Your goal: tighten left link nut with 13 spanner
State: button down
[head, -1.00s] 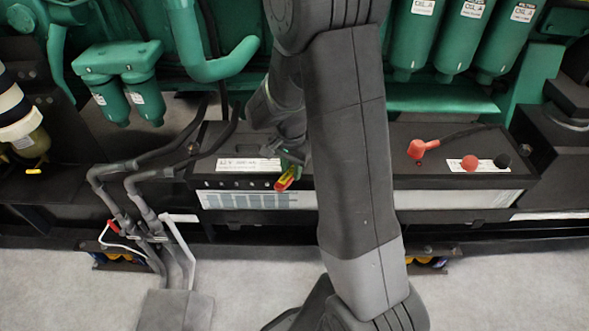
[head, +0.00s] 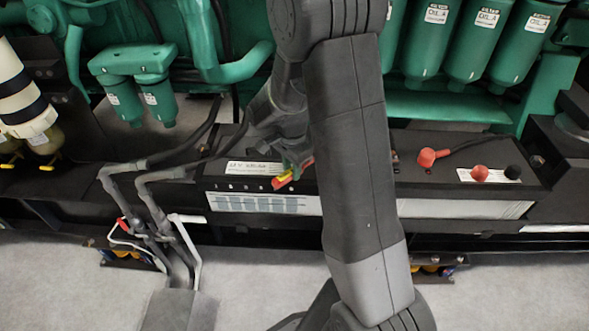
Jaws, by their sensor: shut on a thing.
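My gripper (head: 295,166) is at the black battery box (head: 370,207), beside the white label on its top, and partly hidden by my own arm. It is shut on a small tool with red, yellow and green parts, which I take to be the spanner (head: 287,180). The tool's coloured end points down and left over the front edge of the box. Its jaw end and any size marking cannot be made out. The left link nut is not visible; my arm covers the middle of the box top.
A red-capped terminal (head: 428,157) with a black cable and red and black caps (head: 481,174) are on the box's right. Thick grey cables (head: 150,178) run at the left. Green filters (head: 478,45) hang above. Pale floor (head: 480,290) lies in front.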

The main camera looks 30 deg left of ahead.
jog(key=shift+w+a+m, duration=0.2)
jog(key=shift+a+m, duration=0.3)
jog(key=shift+a, duration=0.1)
jog(key=shift+w+a+m, duration=0.25)
jog(key=shift+a+m, duration=0.2)
jog(key=shift+a, duration=0.05)
jog(key=shift+w+a+m, duration=0.2)
jog(key=shift+a+m, duration=0.25)
jog(key=shift+d, duration=0.1)
jog(key=shift+s+d+n, duration=0.15)
jog(key=shift+d+n, duration=0.05)
jog(key=shift+n, duration=0.1)
jog(key=shift+d, duration=0.1)
jog(key=shift+s+d, duration=0.15)
jog(key=shift+d+n, duration=0.15)
jog(key=shift+n, duration=0.25)
jog(key=shift+s+d, duration=0.1)
jog(key=shift+d, duration=0.05)
